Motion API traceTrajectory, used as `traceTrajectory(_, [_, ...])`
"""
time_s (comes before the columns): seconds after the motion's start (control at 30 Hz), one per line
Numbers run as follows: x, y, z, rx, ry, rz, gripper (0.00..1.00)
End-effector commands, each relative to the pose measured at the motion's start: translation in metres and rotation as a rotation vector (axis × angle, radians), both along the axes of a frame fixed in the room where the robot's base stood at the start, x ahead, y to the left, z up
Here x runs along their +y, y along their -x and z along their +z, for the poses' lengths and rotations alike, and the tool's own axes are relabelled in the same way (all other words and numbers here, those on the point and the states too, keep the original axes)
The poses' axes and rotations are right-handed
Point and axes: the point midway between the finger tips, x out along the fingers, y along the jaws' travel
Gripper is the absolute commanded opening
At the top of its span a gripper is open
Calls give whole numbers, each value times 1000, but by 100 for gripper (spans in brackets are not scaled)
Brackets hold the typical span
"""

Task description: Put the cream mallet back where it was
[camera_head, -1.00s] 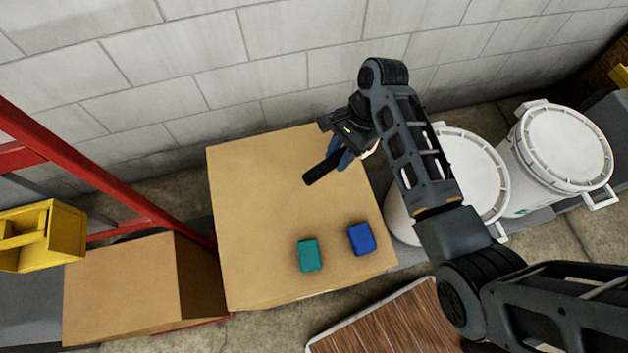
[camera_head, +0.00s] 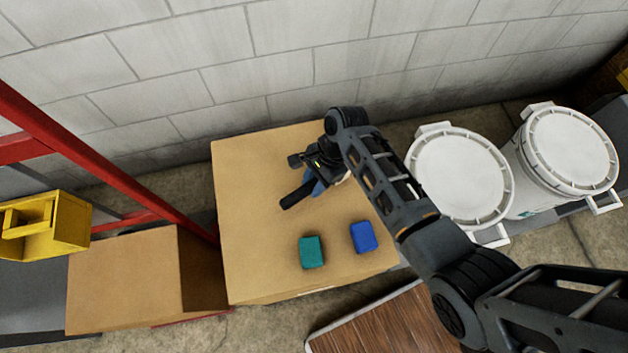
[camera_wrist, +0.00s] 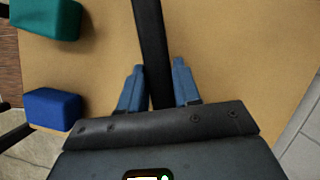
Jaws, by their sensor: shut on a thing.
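My gripper (camera_head: 317,186) is over the top of the large cardboard box (camera_head: 245,190), towards its right side. Its blue fingers, also in the wrist view (camera_wrist: 158,80), are shut on the black handle (camera_head: 296,196) of the mallet. The handle runs between the fingers and out past the top of the wrist view (camera_wrist: 150,40). In the head view a small pale patch shows beside the gripper, probably the mallet's cream head; most of it is hidden. I cannot tell whether the mallet touches the box top.
A teal block (camera_head: 312,252) and a blue block (camera_head: 363,237) stand on the box's near part. White lidded buckets (camera_head: 460,175) stand to the right. A red frame (camera_head: 95,175), a yellow bin (camera_head: 45,225) and a smaller cardboard box (camera_head: 125,280) are left. The box top's left part is clear.

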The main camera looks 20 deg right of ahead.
Motion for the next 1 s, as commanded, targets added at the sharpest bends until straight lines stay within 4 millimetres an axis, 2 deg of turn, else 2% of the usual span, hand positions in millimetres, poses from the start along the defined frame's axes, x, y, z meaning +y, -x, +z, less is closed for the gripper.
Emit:
traceTrajectory(0.23, [0,0,-3,0,0,0,0])
traceTrajectory(0.27, [0,0,-3,1,0,0,34])
traceTrajectory(0.5, [0,0,-2,1,0,0,57])
traceTrajectory(0.77, [0,0,-1,1,0,0,58])
traceTrajectory(0.87, [-2,0,5,0,0,0,58])
traceTrajectory(1.0, [-9,-2,24,-2,0,0,58])
